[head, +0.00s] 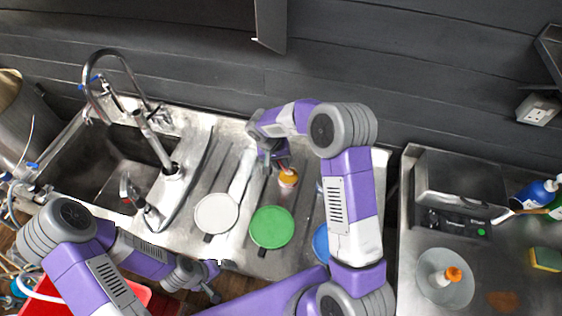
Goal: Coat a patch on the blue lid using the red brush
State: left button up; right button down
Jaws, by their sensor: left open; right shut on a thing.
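The blue lid (321,243) lies on the steel drainboard, mostly hidden behind my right arm; only its left part shows. My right gripper (283,166) is shut at the back of the drainboard, just above a small pot with an orange top (289,179). A small reddish bit shows at its fingertips, likely the red brush, but the brush is mostly hidden. I cannot tell whether it touches the pot. My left gripper (212,292) is open and empty, low in front of the drainboard's front edge.
A white lid (216,213) and a green lid (272,227) lie left of the blue lid. A sink (110,165) with a tall faucet is at left. At right are a scale (455,222), a bowl (436,291), bottles (537,192) and a sponge (545,259). A red bin (130,296) stands below.

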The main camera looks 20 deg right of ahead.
pick_arm(q)
jog(key=shift+f+b, duration=0.55)
jog(key=shift+f, duration=0.05)
dwell(1.3)
